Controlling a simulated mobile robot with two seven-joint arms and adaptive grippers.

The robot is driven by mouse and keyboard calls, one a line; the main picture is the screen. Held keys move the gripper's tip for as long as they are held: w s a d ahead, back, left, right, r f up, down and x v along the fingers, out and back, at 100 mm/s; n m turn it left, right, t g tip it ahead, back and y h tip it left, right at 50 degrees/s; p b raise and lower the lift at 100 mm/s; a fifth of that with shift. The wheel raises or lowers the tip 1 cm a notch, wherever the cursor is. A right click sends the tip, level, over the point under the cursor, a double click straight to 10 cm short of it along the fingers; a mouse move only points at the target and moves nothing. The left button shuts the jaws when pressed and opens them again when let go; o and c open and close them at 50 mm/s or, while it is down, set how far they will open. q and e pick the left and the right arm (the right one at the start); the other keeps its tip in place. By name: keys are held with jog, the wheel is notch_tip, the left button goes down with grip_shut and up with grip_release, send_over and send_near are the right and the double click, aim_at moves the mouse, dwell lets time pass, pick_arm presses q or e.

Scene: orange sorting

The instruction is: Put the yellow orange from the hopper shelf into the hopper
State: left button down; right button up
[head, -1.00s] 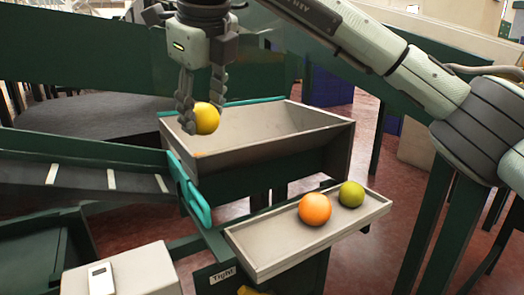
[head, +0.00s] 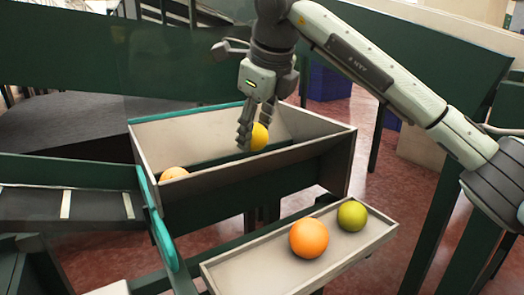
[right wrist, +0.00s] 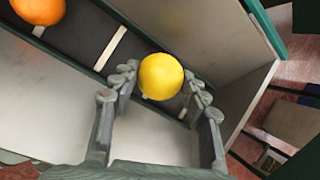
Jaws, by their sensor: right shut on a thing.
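The yellow orange (head: 260,137) is held between the fingers of my right gripper (head: 252,135), over the open hopper (head: 190,128). In the right wrist view the yellow orange (right wrist: 161,76) sits between both fingertips of the right gripper (right wrist: 160,84), above the hopper's dark, white-striped bottom. The hopper shelf (head: 345,254) is the pale tray at the lower right. An orange one (head: 309,238) and a green one (head: 352,215) rest on it. My left gripper is not in view.
Another orange fruit (head: 174,174) lies inside the hopper at its left end; it also shows in the right wrist view (right wrist: 38,10). A dark conveyor with white stripes (head: 66,204) is at the left. The hopper's walls surround the space under my right gripper.

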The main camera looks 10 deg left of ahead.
aim_at(265, 144)
jog(key=shift+w+d+f, duration=0.5)
jog(key=shift+w+d, duration=0.05)
jog(key=shift+d, duration=0.05)
notch_tip(265, 144, down, 3)
jog(key=shift+f, duration=0.45)
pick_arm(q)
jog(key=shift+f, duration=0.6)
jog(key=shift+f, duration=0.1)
pick_arm(e)
jog(key=shift+f, duration=0.15)
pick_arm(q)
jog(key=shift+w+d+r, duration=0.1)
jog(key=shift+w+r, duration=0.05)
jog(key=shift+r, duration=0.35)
pick_arm(e)
jog(key=o, duration=1.2)
